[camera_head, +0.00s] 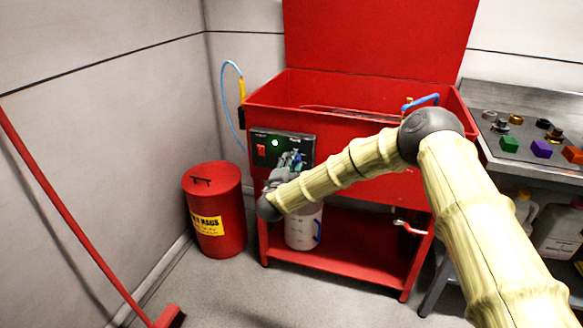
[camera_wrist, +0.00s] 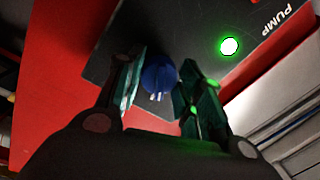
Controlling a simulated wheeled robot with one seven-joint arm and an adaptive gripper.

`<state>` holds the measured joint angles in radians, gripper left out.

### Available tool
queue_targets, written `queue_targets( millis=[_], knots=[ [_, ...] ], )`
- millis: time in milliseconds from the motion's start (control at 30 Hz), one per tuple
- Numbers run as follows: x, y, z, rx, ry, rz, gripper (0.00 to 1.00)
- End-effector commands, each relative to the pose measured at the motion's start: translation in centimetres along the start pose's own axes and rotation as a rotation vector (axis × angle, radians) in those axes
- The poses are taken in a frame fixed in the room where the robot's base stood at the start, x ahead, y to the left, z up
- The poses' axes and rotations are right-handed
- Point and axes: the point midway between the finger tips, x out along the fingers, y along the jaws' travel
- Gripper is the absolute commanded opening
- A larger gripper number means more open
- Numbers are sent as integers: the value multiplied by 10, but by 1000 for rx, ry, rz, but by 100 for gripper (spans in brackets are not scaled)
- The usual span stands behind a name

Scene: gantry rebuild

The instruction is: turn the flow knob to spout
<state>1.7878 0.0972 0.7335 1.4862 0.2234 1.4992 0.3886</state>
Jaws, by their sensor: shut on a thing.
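The flow knob is a round blue knob (camera_wrist: 158,74) on the black control panel (camera_wrist: 185,28). In the wrist view it sits between the two dark green fingers of my gripper (camera_wrist: 160,88), which is shut on it. A small pale pointer or mark shows on its lower edge; which setting it faces cannot be read. In the head view my gripper (camera_head: 290,164) is at the lower right part of the panel (camera_head: 306,146), and it mostly hides the knob.
A lit green lamp (camera_head: 275,142) and a red switch (camera_head: 261,149) are on the panel of the red washer (camera_head: 375,160). A red bin (camera_head: 216,232) stands left, a white bucket (camera_head: 300,230) below. A bench (camera_head: 510,125) with coloured blocks is at right.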

Motion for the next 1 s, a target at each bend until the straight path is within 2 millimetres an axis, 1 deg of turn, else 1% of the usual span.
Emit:
queue_targets(
  millis=[233, 667, 700, 767, 800, 1000],
  knots=[
    [0, 0, 0, 50, 3, 0, 13],
    [0, 0, 0, 56, 4, 0, 13],
    [0, 0, 0, 56, 4, 0, 44],
    [0, 0, 0, 56, 4, 0, 55],
    [0, 0, 0, 56, 4, 0, 59],
    [0, 0, 0, 55, 4, 0, 59]
  ],
)
